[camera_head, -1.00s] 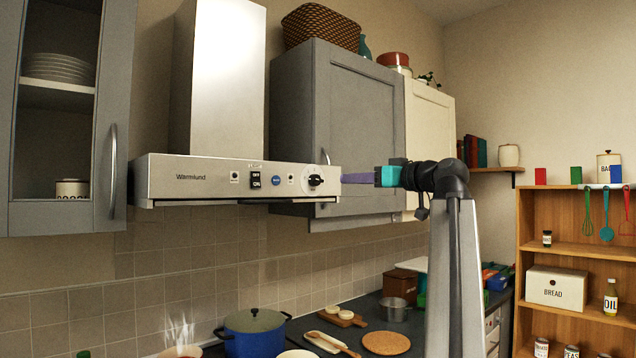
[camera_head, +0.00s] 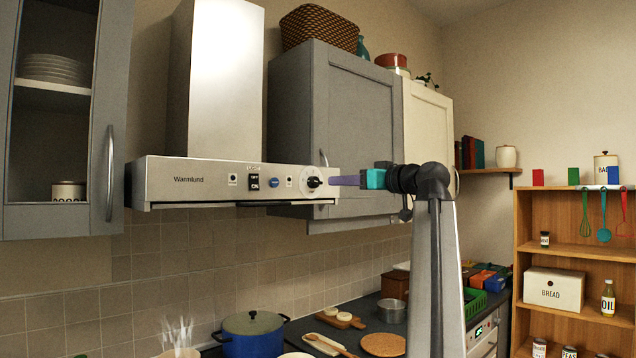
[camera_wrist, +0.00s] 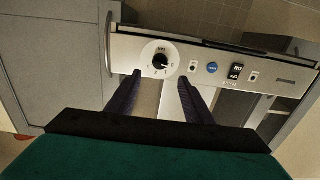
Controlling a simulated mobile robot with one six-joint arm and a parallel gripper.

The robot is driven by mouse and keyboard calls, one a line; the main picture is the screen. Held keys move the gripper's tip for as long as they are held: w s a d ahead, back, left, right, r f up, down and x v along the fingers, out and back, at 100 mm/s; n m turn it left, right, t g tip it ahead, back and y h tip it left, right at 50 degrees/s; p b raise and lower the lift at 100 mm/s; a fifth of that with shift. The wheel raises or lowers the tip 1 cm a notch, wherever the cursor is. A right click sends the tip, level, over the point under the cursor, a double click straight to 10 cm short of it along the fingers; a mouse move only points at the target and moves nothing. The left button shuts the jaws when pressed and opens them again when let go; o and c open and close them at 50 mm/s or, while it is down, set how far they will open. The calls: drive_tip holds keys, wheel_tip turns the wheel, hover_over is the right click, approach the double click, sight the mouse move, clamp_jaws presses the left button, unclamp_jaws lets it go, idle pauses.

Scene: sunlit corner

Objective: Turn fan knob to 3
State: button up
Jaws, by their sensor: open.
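The black fan knob (camera_head: 314,182) is at the right end of the steel range hood's front panel (camera_head: 205,180). In the wrist view the knob (camera_wrist: 160,61) sits on a round white dial with marks around it; the number it points to is too small to read. My gripper (camera_head: 333,181) is in front of the panel, with its purple fingers pointing at the knob. In the wrist view the two fingers of my gripper (camera_wrist: 160,82) are spread apart and empty, with the knob beyond their tips. I cannot tell whether a finger touches the panel.
A blue button (camera_wrist: 212,67) and a black rocker switch (camera_wrist: 236,71) are beside the dial. A grey wall cabinet (camera_head: 355,130) stands just behind the hood's right end. A blue pot (camera_head: 252,333) is on the stove below.

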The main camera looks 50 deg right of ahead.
sight(319, 182)
drive_tip(key=w, duration=0.3)
drive_tip(key=w+p, duration=0.1)
drive_tip(key=w, duration=0.7)
drive_tip(key=shift+d+p, duration=0.4)
